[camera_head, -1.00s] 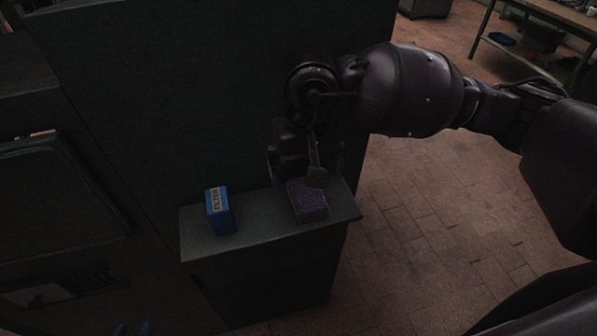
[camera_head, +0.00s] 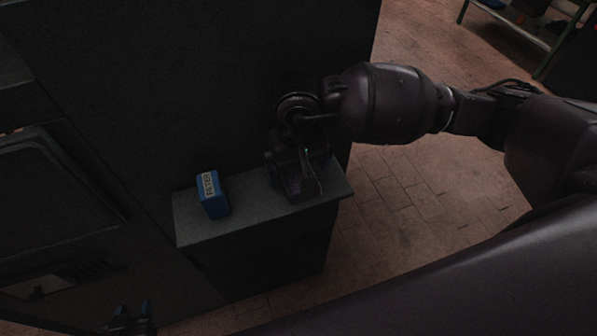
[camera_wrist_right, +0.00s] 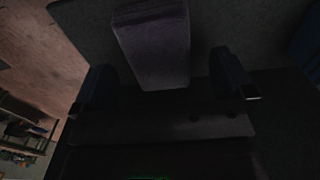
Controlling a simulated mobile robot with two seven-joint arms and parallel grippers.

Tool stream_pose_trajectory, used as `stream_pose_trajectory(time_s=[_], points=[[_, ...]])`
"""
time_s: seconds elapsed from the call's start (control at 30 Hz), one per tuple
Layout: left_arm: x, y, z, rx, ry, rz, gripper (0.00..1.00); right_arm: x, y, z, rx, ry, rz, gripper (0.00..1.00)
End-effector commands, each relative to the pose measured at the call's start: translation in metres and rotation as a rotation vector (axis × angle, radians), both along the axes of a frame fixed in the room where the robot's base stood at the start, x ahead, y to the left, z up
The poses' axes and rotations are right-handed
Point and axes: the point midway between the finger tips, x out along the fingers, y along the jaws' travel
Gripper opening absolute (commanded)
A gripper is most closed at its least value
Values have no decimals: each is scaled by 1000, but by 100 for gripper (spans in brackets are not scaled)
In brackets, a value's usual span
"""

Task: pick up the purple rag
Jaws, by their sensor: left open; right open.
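The purple rag (camera_wrist_right: 155,45) looks like a folded block in the right wrist view. It lies on the grey ledge (camera_head: 209,231), between the two fingers of my right gripper. My right gripper (camera_wrist_right: 162,72) is open, with one blue-edged finger on each side of the rag and visible space beside it. In the head view my right gripper (camera_head: 297,178) is low over the right part of the ledge and hides most or all of the rag. My left gripper (camera_head: 132,316) is open and empty at the bottom left, away from the ledge.
A blue filter box (camera_head: 212,195) stands on the ledge to the left of my right gripper, with a short bare gap between. A dark machine panel (camera_head: 150,90) rises behind the ledge. Tiled floor (camera_head: 400,200) lies to the right.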

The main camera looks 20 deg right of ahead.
Motion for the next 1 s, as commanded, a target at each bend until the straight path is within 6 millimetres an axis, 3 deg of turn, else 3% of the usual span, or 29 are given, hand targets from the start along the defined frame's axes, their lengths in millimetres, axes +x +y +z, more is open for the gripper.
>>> stream_pose_trajectory(time_s=[0.2, 0.5, 0.83, 1.0], points=[[-6, 1, -1, 0, 19, 2, 43, 0, -1, -23, 0, 2, -2, 100], [-7, 1, -2, 0, 21, 3, 43, 0, -1, -27, 0, -1, 1, 100], [-6, 1, 0, -1, 16, 3, 43, 0, -1, -26, 0, -1, 0, 49], [-6, 1, 1, -1, 15, 3, 43, 0, -1, -26, 0, -1, 0, 47]])
